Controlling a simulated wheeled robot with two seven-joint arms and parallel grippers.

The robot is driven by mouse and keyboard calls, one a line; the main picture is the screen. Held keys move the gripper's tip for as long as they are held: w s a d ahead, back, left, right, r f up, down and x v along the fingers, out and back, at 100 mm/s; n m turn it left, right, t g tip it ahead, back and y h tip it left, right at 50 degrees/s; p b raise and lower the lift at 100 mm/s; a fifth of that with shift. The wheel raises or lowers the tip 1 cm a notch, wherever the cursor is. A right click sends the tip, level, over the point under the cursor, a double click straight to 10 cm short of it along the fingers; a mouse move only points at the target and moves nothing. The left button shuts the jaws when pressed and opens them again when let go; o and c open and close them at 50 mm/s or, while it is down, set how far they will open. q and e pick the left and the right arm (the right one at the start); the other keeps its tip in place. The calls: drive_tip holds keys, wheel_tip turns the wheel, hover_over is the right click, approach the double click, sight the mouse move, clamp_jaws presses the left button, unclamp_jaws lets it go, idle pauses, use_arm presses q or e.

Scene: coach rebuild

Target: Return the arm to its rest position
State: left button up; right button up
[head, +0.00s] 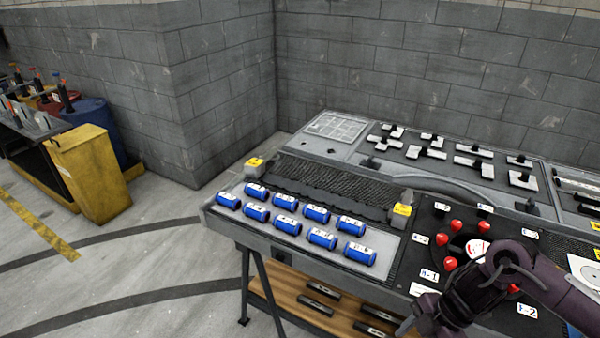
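My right arm comes in from the right, bends over the right part of the workbench (225,219), and reaches down to the bottom edge of the head view. My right gripper (410,326) is near the bench's front edge, partly cut off by the frame. Its fingers are too unclear to show whether they are open or shut, and I see nothing clearly held. My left arm and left gripper are not in view.
Several blue cylinders (289,225) lie in rows on the bench's left part. Red knobs (441,239) surround a dial beside my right arm. A lower wooden shelf (345,323) holds dark handles. A yellow bin (88,170) stands far left. The floor left of the bench is clear.

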drive_tip(key=w+a+f+m+t+y, duration=0.4)
drive_tip(key=w+f, duration=0.4)
drive_tip(key=f, duration=0.4)
wheel_tip(320, 180, down, 17)
drive_tip(key=s+d+m+t+h+b, duration=0.2)
drive_tip(key=s+m+h, duration=0.15)
drive_tip(key=m, duration=0.35)
drive_tip(key=s+d+f+m+g+h, duration=0.1)
drive_tip(key=s+f+m+h, duration=0.1)
drive_tip(key=s+f, duration=0.45)
drive_tip(key=s+d+f+m+h, duration=0.1)
drive_tip(key=s+f+m, duration=0.2)
drive_tip(key=s+f, duration=0.35)
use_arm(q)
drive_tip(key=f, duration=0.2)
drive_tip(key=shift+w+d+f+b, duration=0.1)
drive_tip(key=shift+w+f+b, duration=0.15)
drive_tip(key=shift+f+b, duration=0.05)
use_arm(e)
drive_tip(key=s+f+m+g+h, duration=0.1)
drive_tip(key=s+f, duration=0.2)
drive_tip(key=s, duration=0.6)
drive_tip(key=s+a+f+m+g+h, duration=0.1)
drive_tip(key=s+f+g, duration=0.1)
drive_tip(key=s, duration=0.8)
drive_tip(key=shift+s+a+f, duration=0.2)
drive_tip(key=shift+f, duration=0.4)
drive_tip(key=shift+h, duration=0.25)
